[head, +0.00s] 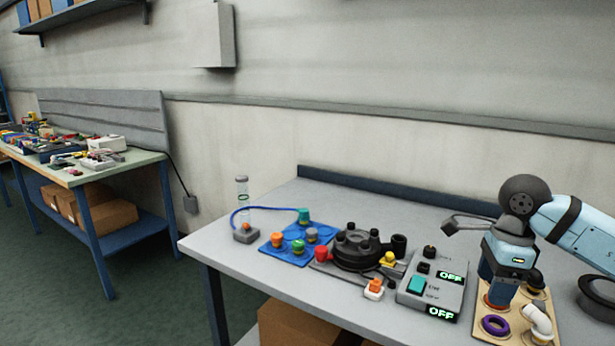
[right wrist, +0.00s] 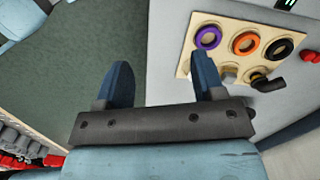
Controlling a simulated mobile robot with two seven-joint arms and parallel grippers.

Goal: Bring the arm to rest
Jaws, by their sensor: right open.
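My right arm (head: 580,228) reaches in from the right of the head view. Its gripper (head: 495,292) points down in front of the beige board at the table's right end. In the right wrist view the gripper (right wrist: 164,75) has its two blue fingers spread wide, with nothing between them. Behind the fingers lie the green floor and the pale table edge. My left gripper is in neither view.
The board carries a purple ring (head: 495,325), an orange ring (right wrist: 245,43), a black ring (right wrist: 280,48) and a white elbow (head: 540,319). To its left stand a switch box (head: 432,290) reading OFF, a dark round pump (head: 355,248) and a blue plate (head: 290,247). The table's left front is clear.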

